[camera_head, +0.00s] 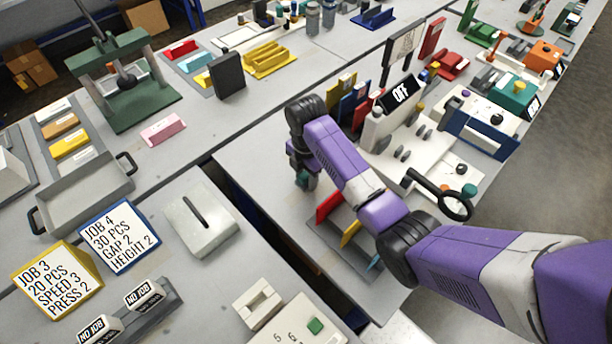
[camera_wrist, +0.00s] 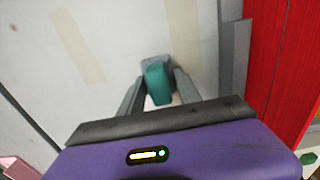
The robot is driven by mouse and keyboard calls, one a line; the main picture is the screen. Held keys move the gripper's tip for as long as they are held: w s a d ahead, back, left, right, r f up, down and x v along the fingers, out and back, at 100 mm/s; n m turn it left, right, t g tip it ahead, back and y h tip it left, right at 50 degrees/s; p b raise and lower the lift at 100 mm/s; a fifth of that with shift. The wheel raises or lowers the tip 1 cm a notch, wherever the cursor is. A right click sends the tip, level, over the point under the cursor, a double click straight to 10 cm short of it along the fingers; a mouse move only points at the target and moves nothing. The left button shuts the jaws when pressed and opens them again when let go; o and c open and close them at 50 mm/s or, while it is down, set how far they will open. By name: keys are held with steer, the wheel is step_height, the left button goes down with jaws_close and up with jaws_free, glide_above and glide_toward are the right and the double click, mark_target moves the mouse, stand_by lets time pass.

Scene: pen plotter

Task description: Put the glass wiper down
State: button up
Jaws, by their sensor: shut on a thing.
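My gripper (camera_wrist: 157,80) is shut on a teal piece with a grey end, which I take to be the glass wiper (camera_wrist: 158,84). In the wrist view it sits between the two grey fingers, above a pale grey surface. Whether it touches that surface cannot be told. In the head view my arm reaches in from the right. The gripper (camera_head: 303,172) hangs over the middle grey table (camera_head: 258,152), with a small dark teal bit showing at its lower end. The wiper's full shape is hidden.
Beside the gripper stands a rack with red (camera_head: 328,205), yellow (camera_head: 350,233) and blue dividers. A white machine with an OFF display (camera_head: 402,92) is to the right. A red panel (camera_wrist: 288,60) is close on the wrist view's right. Table left of the gripper is clear.

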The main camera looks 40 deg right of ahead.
mark_target(306, 173)
steer(key=o, duration=1.2)
steer(key=shift+r, duration=0.1)
step_height(306, 173, up, 11)
steer(key=shift+f+p, duration=0.15)
steer(key=shift+p, duration=0.5)
steer(key=shift+r+p, duration=0.7)
steer(key=shift+p, duration=0.1)
